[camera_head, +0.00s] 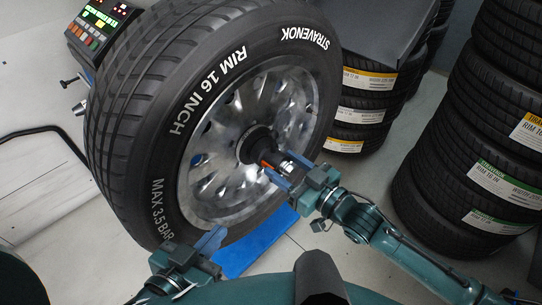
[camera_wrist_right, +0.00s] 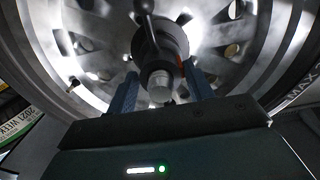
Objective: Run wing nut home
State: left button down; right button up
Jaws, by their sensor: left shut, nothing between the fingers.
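The black wing nut (camera_head: 255,146) sits at the centre of the wheel's silver rim, on a threaded shaft; it also shows in the right wrist view (camera_wrist_right: 160,42), with one black arm pointing up. An orange-red patch shows on its side. My right gripper (camera_head: 286,169) is in front of the hub. In the right wrist view its two blue fingers (camera_wrist_right: 161,88) are apart, one on each side of the bare shaft end (camera_wrist_right: 160,86). I cannot tell whether they touch anything. My left gripper (camera_head: 212,240) is shut and empty, below the tyre's lower edge.
The large tyre (camera_head: 130,110) fills the middle left, mounted upright on the machine. A control panel (camera_head: 96,28) with lit buttons is at the top left. Tyre stacks stand at the back (camera_head: 365,100) and right (camera_head: 460,185). A blue plate (camera_head: 258,243) lies below the wheel.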

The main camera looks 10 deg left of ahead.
jog(key=c, duration=0.6)
jog(key=shift+r+m+p, duration=0.15)
jog(key=shift+m+p, duration=0.15)
jog(key=shift+c, duration=0.5)
jog(key=shift+r+m+p, duration=0.1)
jog(key=shift+m+p, duration=0.5)
jog(key=shift+m, duration=1.6)
jog(key=shift+f+m, duration=0.2)
jog(key=shift+m, duration=1)
jog(key=m, duration=0.5)
jog(key=shift+f+b, duration=0.2)
jog(key=shift+b, duration=0.15)
jog(key=m+b, duration=0.1)
jog(key=m, duration=0.3)
jog(key=shift+a, duration=0.1)
jog(key=shift+r+m, duration=0.15)
jog(key=shift+m, duration=0.65)
jog(key=o, duration=0.8)
jog(key=shift+o, duration=0.2)
